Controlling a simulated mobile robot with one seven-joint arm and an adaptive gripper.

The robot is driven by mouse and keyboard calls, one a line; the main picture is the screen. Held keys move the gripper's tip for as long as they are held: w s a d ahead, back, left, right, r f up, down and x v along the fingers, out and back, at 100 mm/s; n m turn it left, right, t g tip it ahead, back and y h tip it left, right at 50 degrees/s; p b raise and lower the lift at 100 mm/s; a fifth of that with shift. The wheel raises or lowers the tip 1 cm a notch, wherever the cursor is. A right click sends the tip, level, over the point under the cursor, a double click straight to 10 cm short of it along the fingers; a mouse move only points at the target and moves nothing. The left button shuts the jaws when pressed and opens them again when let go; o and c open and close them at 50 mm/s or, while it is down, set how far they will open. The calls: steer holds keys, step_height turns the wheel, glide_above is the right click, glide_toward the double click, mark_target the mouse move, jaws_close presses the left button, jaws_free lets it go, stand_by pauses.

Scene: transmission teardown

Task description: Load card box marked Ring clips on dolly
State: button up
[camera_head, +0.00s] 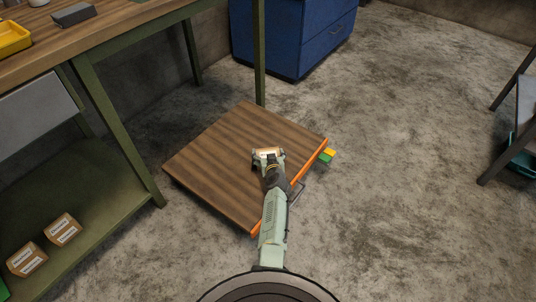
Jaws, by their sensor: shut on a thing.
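The dolly (212,160) is a low wooden platform with an orange edge on its right side, standing on the concrete floor. My gripper (267,154) is over the right half of the dolly, shut on a small tan card box (267,151). Only a little of the box shows, the gripper hides the rest, and no marking on it can be read. I cannot tell whether the box touches the deck or is held just above it. The rest of the deck is bare.
Two labelled card boxes (27,259) (63,229) sit on the green bench's lower shelf (100,205). A yellow tray (14,38) and a grey block (74,14) are on the bench top. Small green and yellow pieces (327,155) show beside the dolly. A blue cabinet (290,40) stands behind.

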steer(key=shift+f, duration=0.1)
steer(key=o, duration=1.3)
steer(key=shift+r, duration=0.2)
